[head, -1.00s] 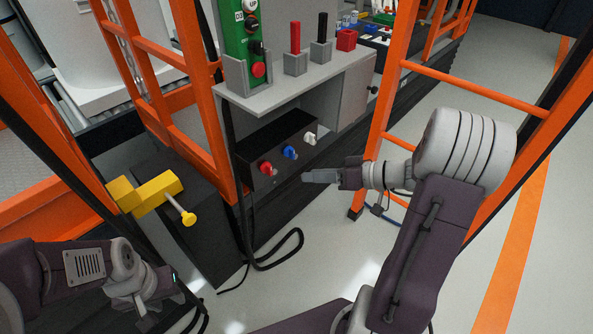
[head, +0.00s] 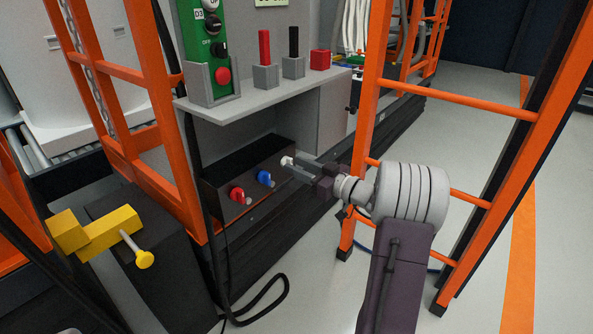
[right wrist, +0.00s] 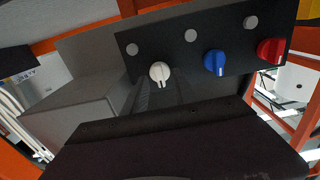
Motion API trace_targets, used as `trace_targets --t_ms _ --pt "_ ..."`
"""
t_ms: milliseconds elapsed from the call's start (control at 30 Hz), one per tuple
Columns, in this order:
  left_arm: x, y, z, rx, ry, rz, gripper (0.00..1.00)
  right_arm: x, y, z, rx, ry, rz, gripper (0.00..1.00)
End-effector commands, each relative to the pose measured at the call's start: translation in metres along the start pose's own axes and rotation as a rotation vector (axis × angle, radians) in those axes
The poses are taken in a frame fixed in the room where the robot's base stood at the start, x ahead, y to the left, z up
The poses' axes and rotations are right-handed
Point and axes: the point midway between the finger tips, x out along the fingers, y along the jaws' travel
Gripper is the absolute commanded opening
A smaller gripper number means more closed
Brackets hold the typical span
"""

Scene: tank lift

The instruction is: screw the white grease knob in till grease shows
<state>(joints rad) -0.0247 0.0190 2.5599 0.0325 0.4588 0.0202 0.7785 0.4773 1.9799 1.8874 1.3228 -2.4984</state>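The white knob (head: 287,161) is at the right end of a black box's front panel (head: 250,205), beside a blue knob (head: 264,178) and a red knob (head: 237,195). My right gripper (head: 296,168) points at the white knob, its two fingers apart, with the tips close to it. The right wrist view shows the white knob (right wrist: 160,72) just beyond the fingertips, the blue knob (right wrist: 215,62) and the red knob (right wrist: 270,51). Contact cannot be told. A plain grey disc (right wrist: 132,50) lies near the white knob. My left gripper is out of view.
A grey shelf (head: 270,90) overhangs the box, with a green control panel (head: 208,45) on it. Orange ladder rails (head: 368,110) stand close to my right arm. A yellow fixture (head: 100,235) is at lower left. A black cable (head: 262,308) loops on the floor.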

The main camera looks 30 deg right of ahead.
Motion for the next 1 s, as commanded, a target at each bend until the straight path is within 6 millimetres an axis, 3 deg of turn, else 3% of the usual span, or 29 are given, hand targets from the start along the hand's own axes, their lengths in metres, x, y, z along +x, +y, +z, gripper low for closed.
trace_targets --t_ms 300,433,767,1000 --pt "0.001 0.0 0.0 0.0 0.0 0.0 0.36 0.007 0.0 0.0 0.001 0.0 0.001 0.33" --pt "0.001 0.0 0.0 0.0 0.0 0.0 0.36 0.006 0.0 0.0 0.002 -0.001 0.001 0.0" --pt "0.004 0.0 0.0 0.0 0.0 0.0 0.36 0.006 0.0 0.001 0.019 -0.001 0.001 0.0" --pt "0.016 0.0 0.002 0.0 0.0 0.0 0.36 0.006 0.0 0.003 0.129 0.0 0.0 0.0"
